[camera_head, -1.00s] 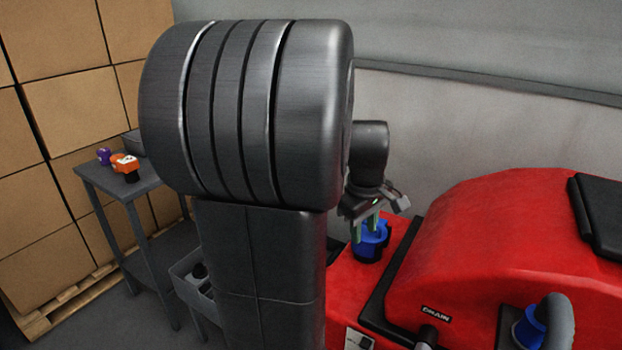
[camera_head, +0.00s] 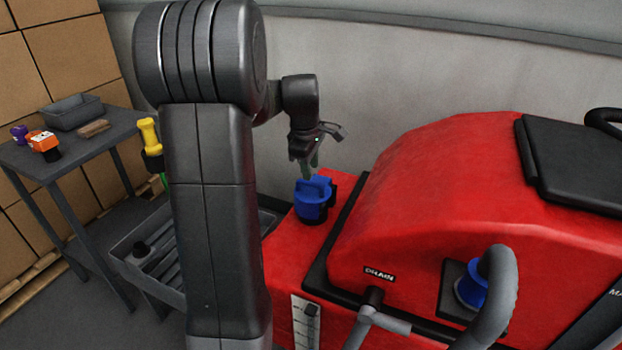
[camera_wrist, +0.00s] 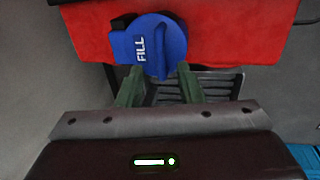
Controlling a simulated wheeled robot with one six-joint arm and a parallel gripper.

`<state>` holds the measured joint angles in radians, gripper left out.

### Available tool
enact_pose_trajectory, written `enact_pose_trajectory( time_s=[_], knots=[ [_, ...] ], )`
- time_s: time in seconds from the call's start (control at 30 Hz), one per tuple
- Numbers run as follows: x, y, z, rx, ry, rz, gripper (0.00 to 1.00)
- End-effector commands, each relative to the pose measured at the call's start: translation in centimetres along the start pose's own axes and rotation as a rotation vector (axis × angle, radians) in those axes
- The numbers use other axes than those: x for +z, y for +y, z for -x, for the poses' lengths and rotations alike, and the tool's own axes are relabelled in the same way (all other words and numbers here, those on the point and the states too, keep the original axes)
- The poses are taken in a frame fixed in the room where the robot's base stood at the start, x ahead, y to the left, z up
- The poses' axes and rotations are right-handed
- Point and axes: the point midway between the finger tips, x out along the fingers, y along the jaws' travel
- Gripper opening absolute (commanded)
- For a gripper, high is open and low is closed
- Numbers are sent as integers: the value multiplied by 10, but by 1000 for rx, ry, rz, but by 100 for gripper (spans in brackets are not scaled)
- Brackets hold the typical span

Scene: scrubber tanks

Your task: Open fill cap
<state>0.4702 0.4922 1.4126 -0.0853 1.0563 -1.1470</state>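The blue fill cap (camera_head: 314,207) sits on the red machine's left corner in the head view, with a dark ring around its base. In the wrist view the cap (camera_wrist: 158,42) is at the top centre, with a tab reading "FILL" pointing left. My gripper (camera_head: 306,168) is just above the cap, its green fingers pointing down. In the wrist view my gripper (camera_wrist: 160,80) has its fingers apart, with their tips by the cap's near edge. I cannot tell if they touch it. The cap's underside is hidden.
The red machine (camera_head: 430,200) has a black lid, a drain label and a grey hose (camera_head: 497,290). A grey side table (camera_head: 70,140) on the left holds a tray and small items. A grey wall stands behind; stacked boxes are at far left.

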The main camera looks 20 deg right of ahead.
Motion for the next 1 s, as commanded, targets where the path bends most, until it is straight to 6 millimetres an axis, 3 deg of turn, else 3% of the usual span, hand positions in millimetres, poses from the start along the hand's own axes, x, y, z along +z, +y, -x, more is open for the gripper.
enact_pose_trajectory(
  time_s=[0.1,0.23,0.67,0.83,1.0],
  knots=[
    [0,-1,-23,-3,-1,0,33],
    [0,0,-38,-2,-1,0,33],
    [0,0,-46,0,0,0,33],
    [0,0,-46,0,0,0,0],
    [0,0,-46,0,0,0,0]
  ],
)
